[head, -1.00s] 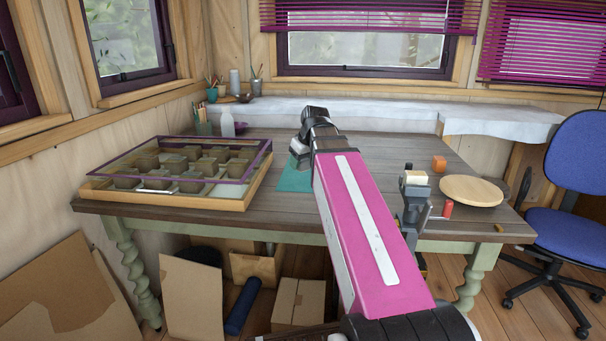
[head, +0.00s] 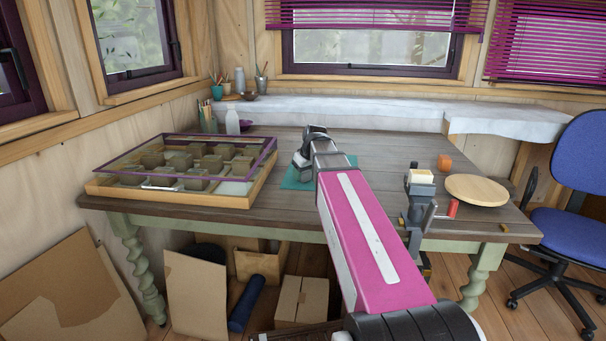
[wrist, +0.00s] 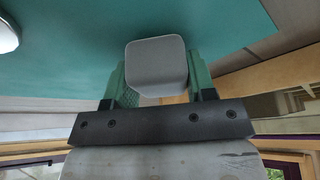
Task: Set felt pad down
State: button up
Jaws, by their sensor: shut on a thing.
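My gripper (wrist: 157,80) is shut on a light grey block with rounded corners (wrist: 157,62), which I take to be the felt pad. Its green fingers grip the block on two sides in the wrist view. In the head view my gripper (head: 303,160) is over the teal mat (head: 338,168) on the table, and my own arm hides most of the hold. The teal mat (wrist: 80,70) fills much of the wrist view behind the block. Whether the block touches the mat I cannot tell.
A glass-lidded case (head: 175,203) with several compartments stands left on the wooden table (head: 310,212). To the right are a clamp-like device (head: 417,205), an orange cube (head: 444,161), a red cylinder (head: 453,208) and a round wooden board (head: 476,190). A whitish round thing (wrist: 6,32) shows at the wrist view's corner.

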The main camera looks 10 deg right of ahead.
jog(key=shift+f, duration=0.15)
jog(key=o, duration=0.8)
jog(key=v, duration=1.2)
